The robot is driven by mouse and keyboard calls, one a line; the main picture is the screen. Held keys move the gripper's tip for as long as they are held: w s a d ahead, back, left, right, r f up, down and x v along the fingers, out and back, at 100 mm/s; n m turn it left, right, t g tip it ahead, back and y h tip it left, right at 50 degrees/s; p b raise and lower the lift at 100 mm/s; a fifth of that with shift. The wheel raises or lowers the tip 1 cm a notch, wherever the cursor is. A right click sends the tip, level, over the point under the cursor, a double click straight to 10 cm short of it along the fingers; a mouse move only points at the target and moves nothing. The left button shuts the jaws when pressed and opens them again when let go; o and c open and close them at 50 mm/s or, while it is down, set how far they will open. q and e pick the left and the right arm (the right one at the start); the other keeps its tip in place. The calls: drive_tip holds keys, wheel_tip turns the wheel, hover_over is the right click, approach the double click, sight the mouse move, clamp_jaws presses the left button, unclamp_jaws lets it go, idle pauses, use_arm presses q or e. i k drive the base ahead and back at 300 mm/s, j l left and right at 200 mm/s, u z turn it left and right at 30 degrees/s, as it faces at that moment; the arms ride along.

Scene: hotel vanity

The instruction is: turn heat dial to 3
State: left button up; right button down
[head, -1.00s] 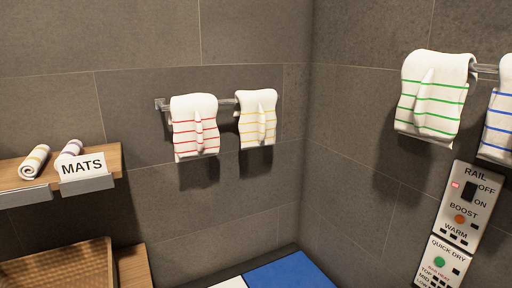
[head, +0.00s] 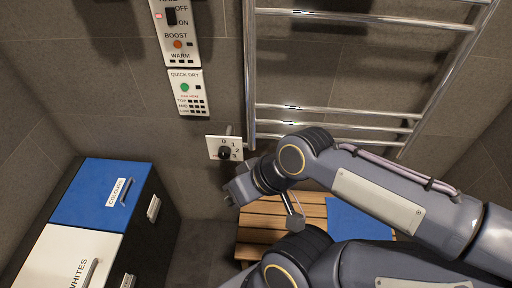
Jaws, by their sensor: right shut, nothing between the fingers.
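The heat dial (head: 224,152) is a small black knob on a white plate low on the wall, left of the heated rail's bottom end. The plate carries the marks 0, 1, 2 and 3. The knob is too small to tell which mark it points at. My right gripper (head: 230,197) is just below and slightly right of the dial in the head view, shut and empty. I cannot make out any contact with the knob.
The chrome towel rail (head: 340,108) rises right of the dial. The quick dry panel (head: 187,108) and rail switch panel (head: 177,42) are above. A blue-lidded colours bin (head: 88,190) and a whites bin (head: 60,258) stand left. A slatted wooden bench (head: 262,222) is below my right arm.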

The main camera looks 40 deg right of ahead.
sight(224, 153)
drive_tip(key=k+z, duration=0.1)
drive_tip(key=z, duration=1.05)
